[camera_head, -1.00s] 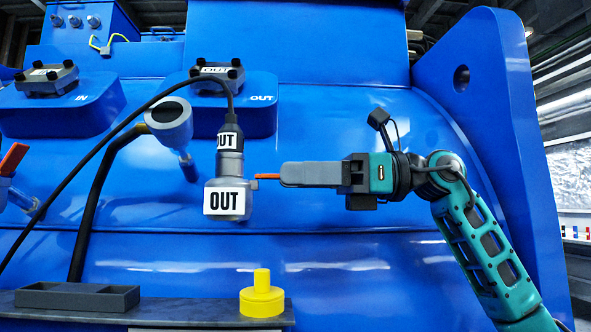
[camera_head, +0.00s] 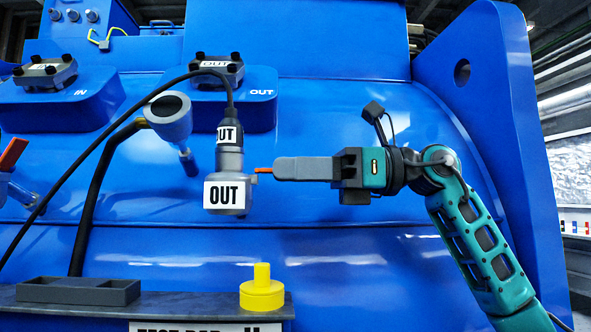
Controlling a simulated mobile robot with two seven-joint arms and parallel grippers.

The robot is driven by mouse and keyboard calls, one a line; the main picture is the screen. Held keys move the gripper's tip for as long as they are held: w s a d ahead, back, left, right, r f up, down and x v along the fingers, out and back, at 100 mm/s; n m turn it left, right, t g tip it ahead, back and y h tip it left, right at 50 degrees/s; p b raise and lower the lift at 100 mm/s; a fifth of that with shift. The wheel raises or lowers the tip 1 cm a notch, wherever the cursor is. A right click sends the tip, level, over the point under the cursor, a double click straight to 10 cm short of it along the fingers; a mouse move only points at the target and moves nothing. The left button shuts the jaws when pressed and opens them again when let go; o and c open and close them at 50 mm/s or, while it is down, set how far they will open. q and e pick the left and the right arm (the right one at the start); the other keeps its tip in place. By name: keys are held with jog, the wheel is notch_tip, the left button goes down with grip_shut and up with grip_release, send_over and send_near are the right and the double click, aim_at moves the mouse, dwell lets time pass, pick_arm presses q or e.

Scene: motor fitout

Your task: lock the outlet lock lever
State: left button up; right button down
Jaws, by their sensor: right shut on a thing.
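The outlet connector (camera_head: 229,161) is a grey body with a white OUT label, hanging below the blue OUT block. A black plug with a cable sits in its top. The orange outlet lock lever (camera_head: 263,170) sticks out from its right side, and only a short piece shows. My right gripper (camera_head: 280,169) comes in from the right. Its grey fingers lie level and are shut on the lever, hiding most of it. My left gripper is not in the view.
A red lever (camera_head: 13,153) is at the far left. Below, a shelf holds a dark tray (camera_head: 78,290) and a yellow stepped cylinder (camera_head: 262,289).

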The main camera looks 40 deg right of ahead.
aim_at(266, 169)
jog(key=r+g+h+p, duration=0.1)
jog(key=h+p, duration=0.1)
jog(key=p, duration=0.3)
jog(key=r+g+h+p, duration=0.2)
jog(key=p, duration=0.4)
jog(key=shift+w+a+r+p, duration=0.15)
jog(key=shift+w+a+p, duration=0.05)
jog(key=shift+a+p, duration=0.15)
jog(key=shift+w+a+r+g+h, duration=0.15)
jog(key=shift+g+h, duration=0.25)
jog(key=shift+h, duration=0.5)
jog(key=g+h, duration=0.1)
jog(key=a+h, duration=0.1)
jog(key=r+g+h, duration=0.1)
jog(key=h, duration=0.1)
jog(key=shift+w+a+g, duration=0.2)
jog(key=shift+w+g, duration=0.1)
jog(key=shift+w, duration=0.1)
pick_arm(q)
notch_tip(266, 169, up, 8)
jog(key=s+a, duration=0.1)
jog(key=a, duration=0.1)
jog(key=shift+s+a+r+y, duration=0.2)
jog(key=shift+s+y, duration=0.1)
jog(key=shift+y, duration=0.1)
pick_arm(e)
jog(key=shift+w+a+g+h, duration=0.2)
jog(key=shift+a+g+h, duration=0.25)
jog(key=shift+h, duration=0.45)
